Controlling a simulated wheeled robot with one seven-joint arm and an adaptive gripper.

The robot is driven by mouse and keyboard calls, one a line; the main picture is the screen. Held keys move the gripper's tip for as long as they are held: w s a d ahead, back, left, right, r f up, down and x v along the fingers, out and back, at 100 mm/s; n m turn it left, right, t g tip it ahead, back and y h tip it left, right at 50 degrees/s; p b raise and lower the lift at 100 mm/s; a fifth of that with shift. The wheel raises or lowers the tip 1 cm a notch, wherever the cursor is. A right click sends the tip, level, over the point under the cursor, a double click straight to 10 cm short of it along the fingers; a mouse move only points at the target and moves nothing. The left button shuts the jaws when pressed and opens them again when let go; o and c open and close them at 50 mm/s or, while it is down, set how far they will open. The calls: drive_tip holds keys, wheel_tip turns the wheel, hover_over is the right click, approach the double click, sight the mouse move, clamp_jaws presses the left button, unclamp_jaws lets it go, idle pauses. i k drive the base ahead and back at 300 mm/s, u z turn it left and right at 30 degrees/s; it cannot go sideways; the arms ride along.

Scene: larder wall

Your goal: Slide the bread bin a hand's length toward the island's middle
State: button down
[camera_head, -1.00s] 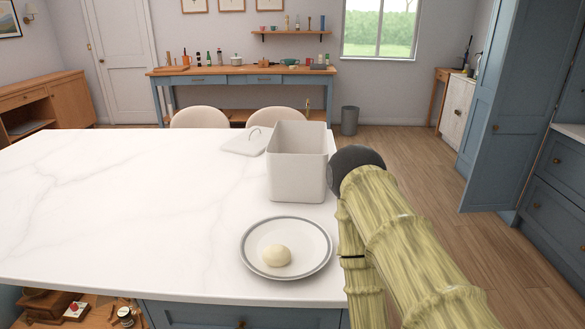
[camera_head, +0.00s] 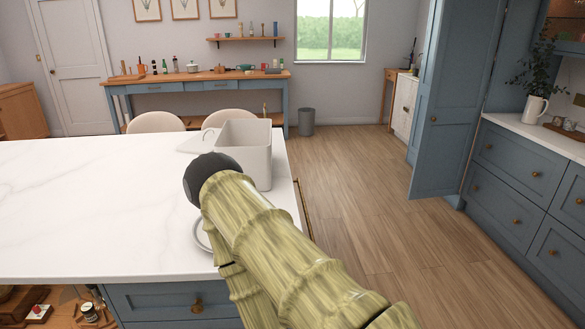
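The bread bin (camera_head: 257,159) is a pale, open-topped box standing upright near the right edge of the white marble island (camera_head: 90,205). Its pale lid (camera_head: 190,146) lies on the island to the left of it and behind. My yellow-green arm rises from the lower right, and its dark rounded end covers the bin's lower left part in the head view. I cannot tell whether the arm touches the bin. My gripper's fingers do not show.
A plate (camera_head: 199,236) on the island is mostly hidden behind my arm. Two chairs (camera_head: 155,122) stand behind the island. Wooden floor (camera_head: 350,190) lies open to its right, up to blue cabinets (camera_head: 520,165). The island's left part is clear.

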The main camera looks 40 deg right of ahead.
sight(249, 141)
drive_tip(key=k, duration=0.25)
drive_tip(key=z, duration=0.85)
